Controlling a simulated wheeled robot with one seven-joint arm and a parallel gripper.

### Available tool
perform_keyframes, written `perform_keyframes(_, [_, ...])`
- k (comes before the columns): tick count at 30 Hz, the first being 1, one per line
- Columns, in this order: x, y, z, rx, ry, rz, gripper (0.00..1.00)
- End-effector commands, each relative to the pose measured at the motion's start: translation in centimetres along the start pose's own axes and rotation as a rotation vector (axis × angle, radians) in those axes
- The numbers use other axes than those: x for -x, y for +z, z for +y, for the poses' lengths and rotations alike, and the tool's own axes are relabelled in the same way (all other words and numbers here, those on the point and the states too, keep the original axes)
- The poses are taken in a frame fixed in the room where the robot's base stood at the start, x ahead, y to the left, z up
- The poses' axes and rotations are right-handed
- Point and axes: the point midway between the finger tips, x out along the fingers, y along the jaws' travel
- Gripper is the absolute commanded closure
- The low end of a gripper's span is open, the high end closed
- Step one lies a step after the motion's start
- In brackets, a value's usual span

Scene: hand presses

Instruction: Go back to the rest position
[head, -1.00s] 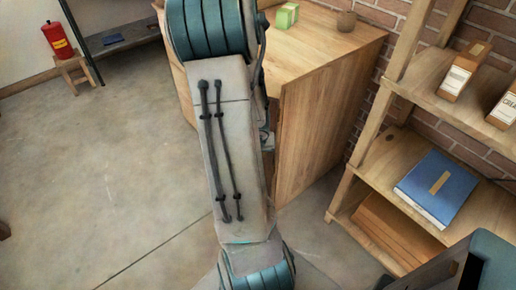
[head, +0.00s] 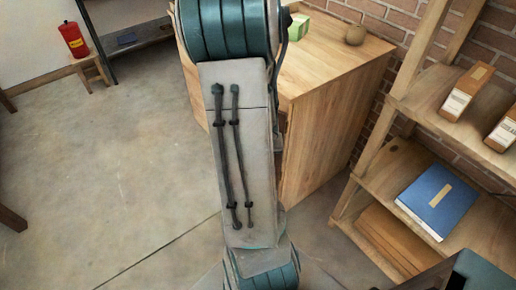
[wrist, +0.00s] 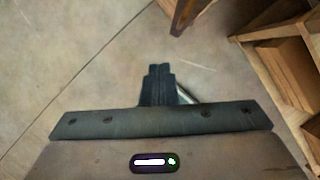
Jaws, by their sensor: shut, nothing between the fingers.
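My gripper (wrist: 160,70) shows in the wrist view with its dark fingers together and nothing between them. It hangs over bare concrete floor (wrist: 80,40), apart from any furniture. In the head view my arm fills the middle of the picture and my gripper is out of sight. A wooden cabinet (head: 335,125) stands behind and to the right of my arm, partly hidden by it.
A wooden shelf unit (head: 375,160) at the right holds a blue book (head: 437,200) and boxes (head: 467,92). A red fire extinguisher (head: 74,40) stands on a stool (head: 92,70) at the far left. The floor (head: 110,170) at the left is clear.

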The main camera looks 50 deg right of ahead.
Motion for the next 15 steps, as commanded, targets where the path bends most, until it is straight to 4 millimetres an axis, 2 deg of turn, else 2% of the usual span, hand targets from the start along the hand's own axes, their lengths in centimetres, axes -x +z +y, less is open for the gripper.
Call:
perform_keyframes(10, [0.2,0.2,0.4,0.025,0.011,-0.005,1.00])
perform_keyframes(13, [1.6,1.0,2.6,0.174,0.064,-0.031,1.00])
perform_keyframes(15, [3.4,1.6,5.4,0.376,0.132,-0.066,1.00])
